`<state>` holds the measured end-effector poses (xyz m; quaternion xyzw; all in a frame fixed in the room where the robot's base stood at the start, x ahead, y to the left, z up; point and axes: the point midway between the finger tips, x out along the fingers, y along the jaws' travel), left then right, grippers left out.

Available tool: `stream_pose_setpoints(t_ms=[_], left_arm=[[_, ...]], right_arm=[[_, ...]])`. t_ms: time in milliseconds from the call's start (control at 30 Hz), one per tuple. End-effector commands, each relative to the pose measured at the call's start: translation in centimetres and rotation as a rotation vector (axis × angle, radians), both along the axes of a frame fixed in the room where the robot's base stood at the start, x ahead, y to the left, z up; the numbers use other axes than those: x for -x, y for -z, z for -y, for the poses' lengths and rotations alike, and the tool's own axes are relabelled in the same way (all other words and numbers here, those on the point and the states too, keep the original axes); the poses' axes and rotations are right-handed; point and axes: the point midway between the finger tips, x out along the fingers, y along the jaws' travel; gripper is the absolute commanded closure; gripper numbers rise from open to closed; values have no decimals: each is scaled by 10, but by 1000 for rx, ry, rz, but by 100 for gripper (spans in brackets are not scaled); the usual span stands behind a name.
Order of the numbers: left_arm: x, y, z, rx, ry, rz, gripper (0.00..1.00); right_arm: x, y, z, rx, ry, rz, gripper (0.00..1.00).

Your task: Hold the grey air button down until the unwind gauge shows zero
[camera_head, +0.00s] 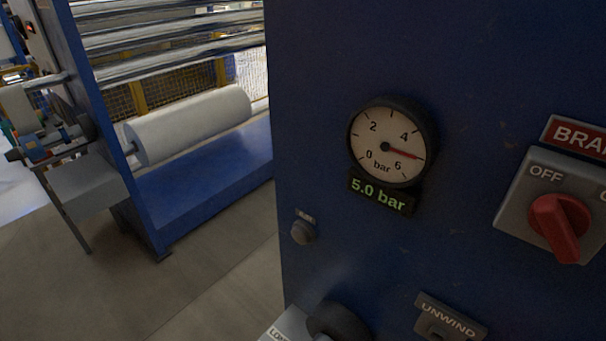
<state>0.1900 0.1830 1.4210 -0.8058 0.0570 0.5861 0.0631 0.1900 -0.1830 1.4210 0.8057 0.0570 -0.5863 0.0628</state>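The round pressure gauge (386,148) is on the blue panel, with a white face, a black rim and a red needle pointing between 4 and 6. The green digital readout (380,192) below it shows 5.0 bar. A small round grey button (303,232) is on the panel, lower left of the gauge, under a small label too blurred to read surely. Nothing touches the button. Neither of my grippers is in view.
The blue panel (470,60) fills the right side. It carries a red rotary switch (560,226) by OFF, a plate reading UNWIND (447,317) and a dark knob (338,322). A white film roll (190,125) lies in the blue machine at left; floor between is clear.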

Motion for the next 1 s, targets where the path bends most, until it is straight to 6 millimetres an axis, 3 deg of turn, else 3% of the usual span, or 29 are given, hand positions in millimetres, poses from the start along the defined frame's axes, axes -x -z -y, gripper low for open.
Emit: stream_pose_setpoints(t_ms=[367, 800, 1000], left_arm=[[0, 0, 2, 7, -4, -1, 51], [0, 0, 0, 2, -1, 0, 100], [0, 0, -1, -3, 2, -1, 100]], right_arm=[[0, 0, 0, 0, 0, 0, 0], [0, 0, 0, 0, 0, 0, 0], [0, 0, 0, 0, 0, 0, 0]])
